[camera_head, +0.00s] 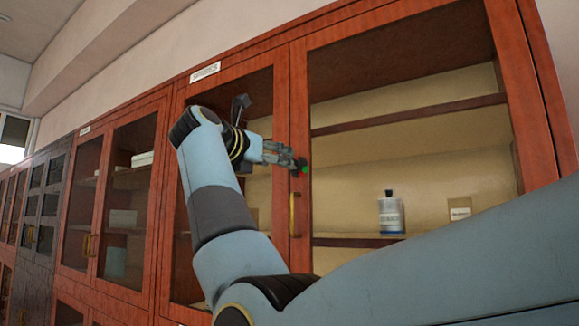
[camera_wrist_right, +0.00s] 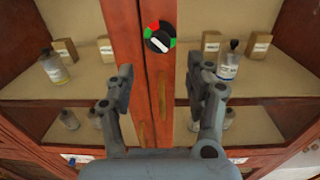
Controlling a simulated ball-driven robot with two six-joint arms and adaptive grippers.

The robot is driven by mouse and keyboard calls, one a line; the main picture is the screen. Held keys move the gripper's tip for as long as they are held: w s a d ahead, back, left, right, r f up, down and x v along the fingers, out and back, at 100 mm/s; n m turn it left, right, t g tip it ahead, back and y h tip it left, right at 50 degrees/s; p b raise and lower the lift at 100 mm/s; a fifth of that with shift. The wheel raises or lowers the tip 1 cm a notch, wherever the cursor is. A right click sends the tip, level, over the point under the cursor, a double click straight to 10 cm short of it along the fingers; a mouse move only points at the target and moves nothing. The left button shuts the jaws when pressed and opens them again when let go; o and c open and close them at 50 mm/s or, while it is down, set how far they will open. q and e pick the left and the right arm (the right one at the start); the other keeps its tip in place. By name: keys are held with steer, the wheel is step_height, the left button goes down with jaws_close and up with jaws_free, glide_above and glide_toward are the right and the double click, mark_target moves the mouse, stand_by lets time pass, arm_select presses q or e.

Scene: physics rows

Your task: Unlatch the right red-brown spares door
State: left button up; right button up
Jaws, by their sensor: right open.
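The right red-brown door (camera_head: 300,95) of the cabinet labelled spares is closed, with a glass pane. A round black latch knob (camera_wrist_right: 158,37) with a white bar and red and green ring segments sits on the meeting door frames in the right wrist view. The bar lies at a slant. In the head view the knob (camera_head: 302,164) is partly hidden by my right gripper (camera_head: 290,157). In the right wrist view my right gripper (camera_wrist_right: 160,66) is open and empty, its fingers either side of the knob's line and apart from it. My left gripper is out of view.
A vertical brass handle (camera_head: 293,214) is below the knob. A labelled bottle (camera_head: 391,214) and a small box (camera_head: 459,214) stand on a shelf behind the glass. More red-brown and dark cabinets run to the left. My right arm covers much of the lower middle.

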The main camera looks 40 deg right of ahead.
mark_target(302, 162)
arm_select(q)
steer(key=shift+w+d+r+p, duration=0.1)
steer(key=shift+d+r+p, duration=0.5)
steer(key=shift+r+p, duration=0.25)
arm_select(e)
steer(key=x, duration=0.6)
steer(key=shift+w+d, duration=0.15)
steer(key=shift+d, duration=0.2)
steer(key=shift+c, duration=0.2)
steer(key=shift+c, duration=1.1)
jaws_close()
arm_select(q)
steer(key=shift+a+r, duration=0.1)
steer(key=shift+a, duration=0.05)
